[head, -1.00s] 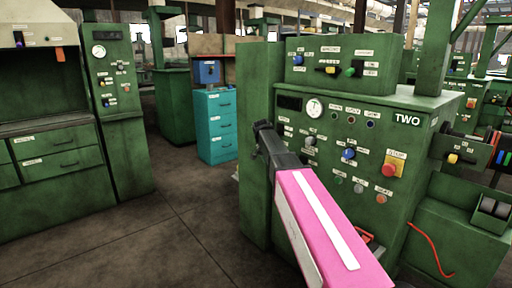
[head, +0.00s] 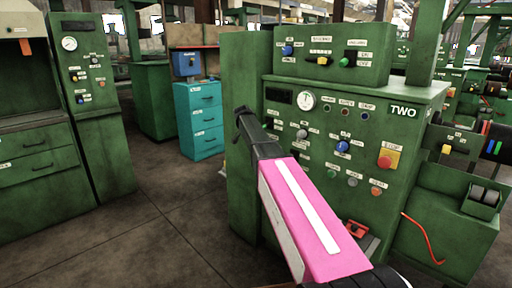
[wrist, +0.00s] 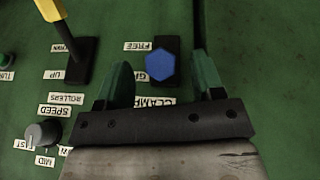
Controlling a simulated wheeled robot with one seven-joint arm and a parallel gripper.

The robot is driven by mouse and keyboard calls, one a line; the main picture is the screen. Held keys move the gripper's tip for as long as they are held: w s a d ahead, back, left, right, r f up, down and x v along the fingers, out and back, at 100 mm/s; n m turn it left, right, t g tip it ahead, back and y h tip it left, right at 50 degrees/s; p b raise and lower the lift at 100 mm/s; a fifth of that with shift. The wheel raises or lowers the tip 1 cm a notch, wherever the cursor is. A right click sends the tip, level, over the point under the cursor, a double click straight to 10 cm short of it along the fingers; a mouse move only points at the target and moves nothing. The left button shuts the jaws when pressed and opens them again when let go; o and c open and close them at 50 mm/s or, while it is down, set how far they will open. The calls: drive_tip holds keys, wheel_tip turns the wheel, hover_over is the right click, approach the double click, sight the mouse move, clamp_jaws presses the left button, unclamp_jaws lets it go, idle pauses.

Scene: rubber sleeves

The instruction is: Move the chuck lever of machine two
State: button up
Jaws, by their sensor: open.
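Machine two, a green cabinet marked TWO (head: 403,111), stands at the centre right in the head view. My gripper (wrist: 162,78) is open, at the cabinet's left part in the head view (head: 241,112). In the wrist view a blue hexagonal knob (wrist: 160,68) on a dark plate shows between the finger lines; labels beside it read FREE, GR and CLAMP, partly covered. I cannot tell whether the fingers touch it. A yellow-tipped lever (wrist: 50,10) with UP and ROLLERS labels is to its left. I cannot read any chuck label.
A grey knob (wrist: 42,133) marked SPEED is at lower left in the wrist view. In the head view, machine two's front bears a red stop button (head: 386,161) and several knobs. A teal drawer cabinet (head: 200,120) stands behind; the floor (head: 150,225) at left is clear.

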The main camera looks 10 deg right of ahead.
drive_tip(key=shift+x, duration=1.1)
clamp_jaws()
drive_tip(key=shift+s+f, duration=0.1)
wheel_tip(320, 180, down, 10)
drive_tip(key=t+h, duration=0.6)
drive_tip(key=h, duration=0.4)
drive_tip(key=shift+f+m+t, duration=0.2)
drive_tip(key=shift+m+t, duration=0.1)
